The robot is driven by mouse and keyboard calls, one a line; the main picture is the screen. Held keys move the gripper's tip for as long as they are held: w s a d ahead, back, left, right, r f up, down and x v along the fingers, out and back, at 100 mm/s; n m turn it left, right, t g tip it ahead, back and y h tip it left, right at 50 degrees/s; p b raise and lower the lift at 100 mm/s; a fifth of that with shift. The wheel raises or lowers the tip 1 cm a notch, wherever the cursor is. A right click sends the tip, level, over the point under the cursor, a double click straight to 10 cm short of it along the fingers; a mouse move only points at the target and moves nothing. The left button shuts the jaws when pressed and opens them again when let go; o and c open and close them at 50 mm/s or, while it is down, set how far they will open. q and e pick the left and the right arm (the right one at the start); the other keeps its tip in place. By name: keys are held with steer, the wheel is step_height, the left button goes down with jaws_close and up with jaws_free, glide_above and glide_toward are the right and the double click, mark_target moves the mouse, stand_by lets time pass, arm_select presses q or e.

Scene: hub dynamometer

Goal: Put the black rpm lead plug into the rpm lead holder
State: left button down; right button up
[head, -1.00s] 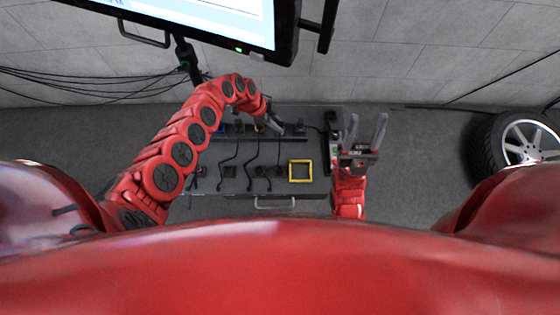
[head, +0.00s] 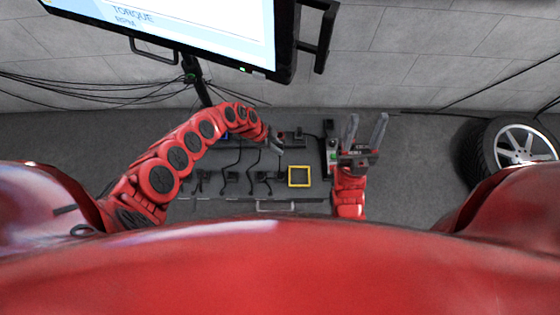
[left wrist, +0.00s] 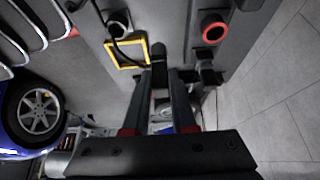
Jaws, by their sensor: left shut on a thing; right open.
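My left gripper (head: 279,141) reaches over the back part of the dark bench panel and is shut on a small dark thing, most likely the black rpm lead plug. In the left wrist view, my left gripper (left wrist: 167,72) has its fingertips close together. A black piece (left wrist: 158,51) shows just beyond them; I cannot tell whether it is the plug or a fixture. The rpm lead holder cannot be told apart from the other dark fittings. My right gripper (head: 366,130) is open and empty, right of the panel.
A yellow square frame (head: 299,185) lies on the panel, right of several black leads. A red ring (left wrist: 214,28) shows in the left wrist view. A monitor (head: 285,45) hangs above the back. A wheel (head: 500,147) stands at the far right.

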arm_select(q)
steer(key=s+p, duration=0.4)
steer(key=s, duration=0.3)
stand_by(0.5)
steer(key=shift+w+f+b, duration=0.1)
steer(key=shift+f+b, duration=1.8)
steer(key=shift+f, duration=0.15)
steer(key=shift+f+b, duration=1.4)
steer(key=shift+b, duration=0.15)
steer(key=shift+r, duration=0.1)
steer(key=c, duration=0.7)
jaws_free()
